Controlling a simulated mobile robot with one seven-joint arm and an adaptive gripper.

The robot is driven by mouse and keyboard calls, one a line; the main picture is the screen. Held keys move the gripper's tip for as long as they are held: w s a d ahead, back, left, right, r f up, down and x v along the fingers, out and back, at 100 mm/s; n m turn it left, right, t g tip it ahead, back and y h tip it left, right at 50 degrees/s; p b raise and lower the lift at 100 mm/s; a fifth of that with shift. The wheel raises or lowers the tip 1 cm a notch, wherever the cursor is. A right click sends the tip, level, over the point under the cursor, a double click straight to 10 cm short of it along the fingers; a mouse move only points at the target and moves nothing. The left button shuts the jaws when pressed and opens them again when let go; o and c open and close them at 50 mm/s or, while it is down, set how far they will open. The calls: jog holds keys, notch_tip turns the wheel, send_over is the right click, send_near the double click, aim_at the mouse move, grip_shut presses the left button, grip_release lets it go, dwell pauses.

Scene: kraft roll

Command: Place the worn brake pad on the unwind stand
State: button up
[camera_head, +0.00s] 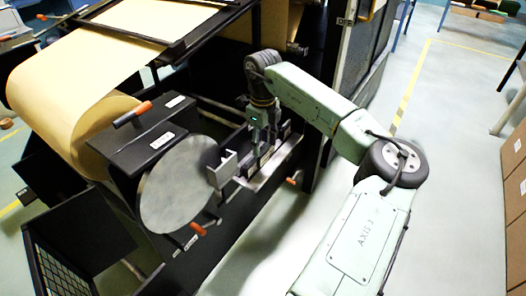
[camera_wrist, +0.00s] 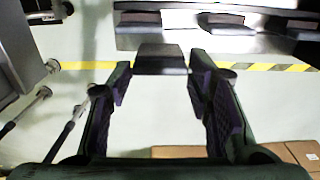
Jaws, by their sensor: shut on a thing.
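My gripper (camera_wrist: 160,80) is shut on a dark grey block, which I take to be the worn brake pad (camera_wrist: 162,60); it sits between the fingertips in the wrist view. In the head view my gripper (camera_head: 258,138) points down over a silver, tray-like holder (camera_head: 275,172) beside the unwind stand; the held pad is hard to make out there. The unwind stand (camera_head: 140,145) is a black frame carrying a large kraft roll, with a round grey disc (camera_head: 178,185) on its near face. In the wrist view, dark blocks (camera_wrist: 226,24) lie on light metal surfaces beyond the fingertips.
A silver bracket (camera_head: 224,168) stands between the disc and the holder. Orange-handled levers (camera_head: 133,114) stick out from the stand. A black mesh-bottomed bin (camera_head: 60,255) is at the lower left. Cardboard boxes (camera_head: 515,190) line the right edge. The floor (camera_head: 440,130) between is clear.

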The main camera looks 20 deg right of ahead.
aim_at(263, 147)
jog(key=shift+f+p, duration=0.35)
jog(key=shift+f, duration=1.75)
jog(key=shift+f, duration=0.1)
jog(key=o, duration=1.6)
jog(key=shift+c, duration=0.2)
notch_tip(263, 147, up, 12)
jog(key=shift+r+b, duration=0.15)
jog(key=shift+b, duration=0.65)
